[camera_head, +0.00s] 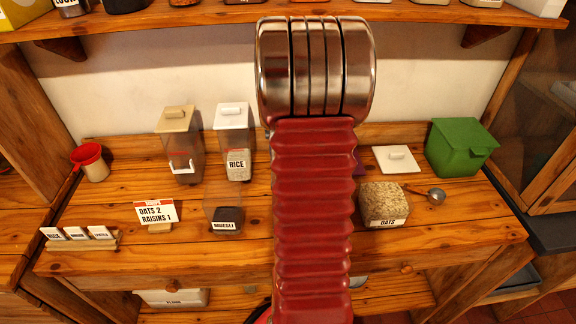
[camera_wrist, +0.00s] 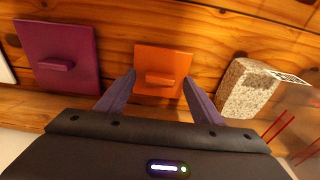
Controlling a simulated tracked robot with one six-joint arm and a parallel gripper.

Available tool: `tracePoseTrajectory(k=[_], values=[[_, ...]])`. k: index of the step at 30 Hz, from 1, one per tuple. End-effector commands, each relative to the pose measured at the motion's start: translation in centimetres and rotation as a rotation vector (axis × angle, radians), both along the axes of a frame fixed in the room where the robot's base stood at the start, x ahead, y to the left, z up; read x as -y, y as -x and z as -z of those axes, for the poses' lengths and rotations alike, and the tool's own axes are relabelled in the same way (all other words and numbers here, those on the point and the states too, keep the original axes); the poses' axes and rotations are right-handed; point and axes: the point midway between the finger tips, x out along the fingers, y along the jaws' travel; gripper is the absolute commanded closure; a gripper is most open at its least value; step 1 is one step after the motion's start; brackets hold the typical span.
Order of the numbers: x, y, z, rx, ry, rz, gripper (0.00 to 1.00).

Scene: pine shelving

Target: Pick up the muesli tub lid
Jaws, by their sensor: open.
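In the wrist view, an orange square lid (camera_wrist: 163,60) with a raised bar handle lies flat on the wood. My open gripper (camera_wrist: 160,84) has its fingertips either side of this lid's near part, with nothing clamped. A purple lid (camera_wrist: 57,45) with a similar handle lies to the left. Neither lid carries a readable name, so I cannot tell from marking which is the muesli one. In the head view, the muesli tub (camera_head: 225,220) stands without a visible lid. My red arm hides the gripper and the orange lid there; only a purple edge (camera_head: 360,165) shows.
A white lid (camera_head: 396,158) and a green bin (camera_head: 462,147) are at the right. The oats tub (camera_head: 385,203) and a scoop (camera_head: 434,195) are nearby. The rice tub (camera_head: 236,150), a tan-lidded tub (camera_head: 180,145) and a recipe card (camera_head: 157,212) stand left.

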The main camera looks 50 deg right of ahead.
Motion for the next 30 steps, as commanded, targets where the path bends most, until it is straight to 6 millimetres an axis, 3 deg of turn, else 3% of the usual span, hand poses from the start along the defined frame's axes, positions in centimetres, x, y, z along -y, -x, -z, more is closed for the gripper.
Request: tracePoseTrajectory(k=[15, 30], values=[[0.04, 0.03, 0.02, 0.0, 0.0, 0.001, 0.39], [0.06, 0.05, 0.02, 0.0, 0.0, 0.001, 0.73]])
